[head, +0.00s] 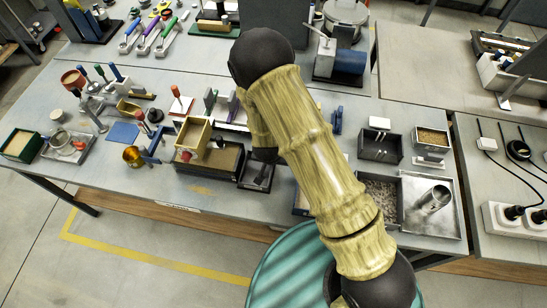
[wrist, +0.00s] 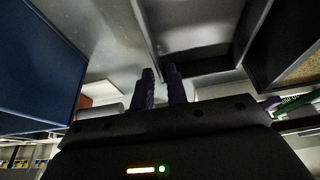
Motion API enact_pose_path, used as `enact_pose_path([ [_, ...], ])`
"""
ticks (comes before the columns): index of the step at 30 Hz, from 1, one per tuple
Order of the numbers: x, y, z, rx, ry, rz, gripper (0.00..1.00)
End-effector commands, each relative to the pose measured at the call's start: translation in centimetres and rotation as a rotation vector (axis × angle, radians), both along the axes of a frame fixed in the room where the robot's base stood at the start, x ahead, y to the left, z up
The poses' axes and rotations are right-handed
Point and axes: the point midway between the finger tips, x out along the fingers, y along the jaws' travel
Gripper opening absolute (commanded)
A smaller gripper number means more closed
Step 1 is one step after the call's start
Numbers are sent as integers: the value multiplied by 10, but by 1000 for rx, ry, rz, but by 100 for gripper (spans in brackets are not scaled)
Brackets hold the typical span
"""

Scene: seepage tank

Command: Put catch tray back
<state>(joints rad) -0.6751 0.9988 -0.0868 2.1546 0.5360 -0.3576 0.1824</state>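A shallow dark grey tray (head: 257,175), which I take to be the catch tray, is at the front middle of the bench, partly hidden by my arm. In the wrist view the tray (wrist: 195,38) fills the upper middle, with thin walls on both sides. My gripper (wrist: 160,72) has its two dark fingers close together, with a narrow gap. The tray's left wall in that view runs down to between the fingertips, and the fingers look closed on it. In the head view the fingers are hidden behind my arm. My arm also hides the middle of the bench.
A box with tan fill (head: 210,160) stands close left of the tray. A gravel-filled box (head: 380,190) and a metal tray with a cylinder (head: 432,203) are at right. A blue surface (wrist: 38,60) is close by in the wrist view. Many tools crowd the bench.

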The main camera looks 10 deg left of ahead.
Motion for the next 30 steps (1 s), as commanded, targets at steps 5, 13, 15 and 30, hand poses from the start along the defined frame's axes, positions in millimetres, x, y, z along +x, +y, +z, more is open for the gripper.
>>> enact_pose_path([
  [5, 0, 0, 0, 0, 0, 0, 26],
  [13, 0, 0, 4, 1, -1, 0, 26],
  [15, -2, 1, 8, 1, -2, 0, 26],
  [30, -29, 3, 74, 1, -3, 2, 26],
])
